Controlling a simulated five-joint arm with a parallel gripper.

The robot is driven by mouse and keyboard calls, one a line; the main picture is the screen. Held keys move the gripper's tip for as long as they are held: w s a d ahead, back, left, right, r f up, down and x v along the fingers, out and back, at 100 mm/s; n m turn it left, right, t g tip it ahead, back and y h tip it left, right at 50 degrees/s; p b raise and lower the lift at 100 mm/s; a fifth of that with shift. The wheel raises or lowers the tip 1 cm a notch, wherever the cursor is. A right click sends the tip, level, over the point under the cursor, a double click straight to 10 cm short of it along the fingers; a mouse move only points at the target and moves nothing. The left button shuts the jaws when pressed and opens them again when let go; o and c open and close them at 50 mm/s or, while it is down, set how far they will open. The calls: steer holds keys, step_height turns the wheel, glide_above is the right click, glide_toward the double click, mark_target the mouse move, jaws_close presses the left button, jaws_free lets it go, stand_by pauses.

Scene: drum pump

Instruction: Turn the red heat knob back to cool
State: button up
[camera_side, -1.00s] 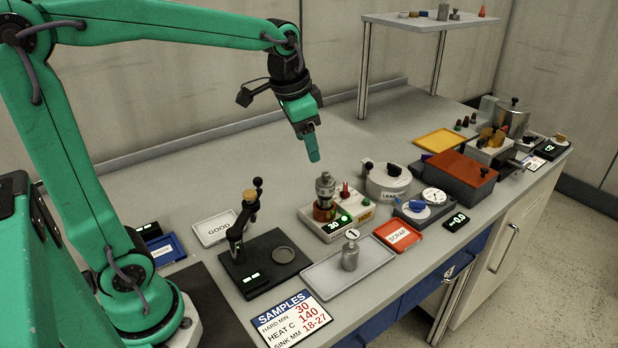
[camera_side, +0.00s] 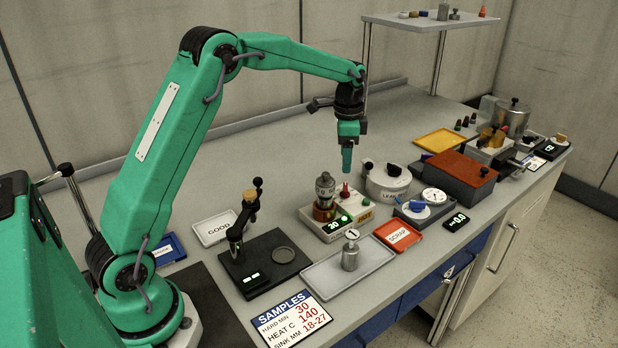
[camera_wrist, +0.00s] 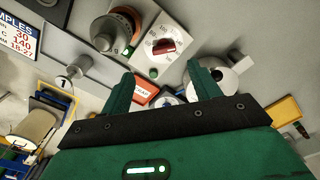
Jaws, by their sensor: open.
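The red heat knob (camera_side: 345,191) stands on the pale heater unit (camera_side: 333,227), beside a metal cylinder (camera_side: 325,187) with a copper-coloured band. In the wrist view the knob (camera_wrist: 164,46) shows as a red bar on a white plate with a printed scale; the exact setting is too small to read. My gripper (camera_side: 347,164) points down above the knob, apart from it. In the wrist view my gripper (camera_wrist: 160,84) is open with nothing between its fingers, and the knob lies beyond the fingertips.
The round LEAK pot (camera_side: 388,184) stands close right of the heater unit. A grey tray (camera_side: 325,280) with a weight marked 1 (camera_side: 350,254) and the red SCRAP tray (camera_side: 398,236) lie in front. The counter behind the unit is clear.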

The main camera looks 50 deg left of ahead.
mark_target(345, 186)
steer(key=shift+w+a+f, duration=0.25)
steer(key=shift+w+f, duration=0.15)
steer(key=shift+f, duration=0.2)
steer(key=shift+f, duration=0.1)
steer(key=shift+f, duration=3.85)
steer(key=c, duration=1)
